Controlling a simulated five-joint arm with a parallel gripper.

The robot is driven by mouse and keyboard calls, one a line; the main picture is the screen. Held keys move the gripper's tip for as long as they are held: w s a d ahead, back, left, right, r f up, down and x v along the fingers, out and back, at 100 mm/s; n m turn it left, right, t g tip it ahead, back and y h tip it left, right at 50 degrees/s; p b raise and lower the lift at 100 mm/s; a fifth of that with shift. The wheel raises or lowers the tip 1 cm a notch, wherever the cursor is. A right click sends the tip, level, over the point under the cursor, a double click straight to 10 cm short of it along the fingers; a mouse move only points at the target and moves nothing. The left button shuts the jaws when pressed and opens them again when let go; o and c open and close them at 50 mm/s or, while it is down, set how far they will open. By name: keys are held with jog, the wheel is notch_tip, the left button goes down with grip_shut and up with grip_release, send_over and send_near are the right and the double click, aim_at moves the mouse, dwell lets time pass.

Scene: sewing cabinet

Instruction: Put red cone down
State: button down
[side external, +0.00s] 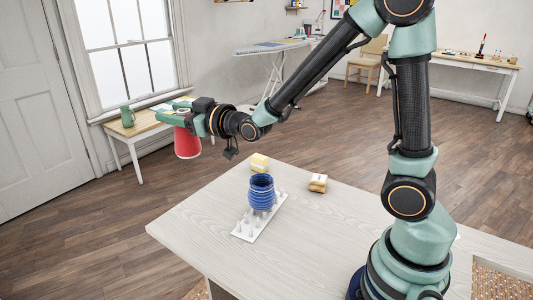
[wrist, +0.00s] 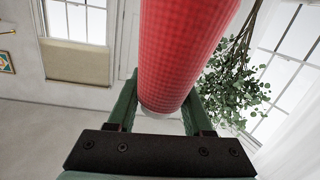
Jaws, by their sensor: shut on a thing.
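The red cone (side external: 187,143) is held by my gripper (side external: 180,119) in the side external view, well above the floor and out past the left edge of the near table. Its upper part is hidden by the gripper. In the wrist view the red cone (wrist: 182,50) fills the upper middle, between the two green fingers of my gripper (wrist: 160,112). My gripper is shut on the cone, and nothing else touches it that I can see.
A pale wooden table (side external: 190,226) stands below. On it are a white peg rack (side external: 246,232) with a blue spool (side external: 261,190), a yellow block (side external: 260,162) and a tan block (side external: 318,182). The table's front left part is clear.

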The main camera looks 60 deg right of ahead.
jog(key=shift+y, duration=0.3)
jog(key=w+a+f, duration=0.2)
jog(key=w, duration=0.1)
jog(key=shift+w+a+f, duration=0.1)
jog(key=shift+a+f, duration=0.1)
jog(key=shift+a, duration=0.2)
notch_tip(320, 180, down, 20)
jog(key=shift+r, duration=0.2)
dwell(0.4)
jog(key=shift+f, duration=0.15)
jog(key=shift+c, duration=1.5)
grip_release()
jog(key=shift+f, duration=0.1)
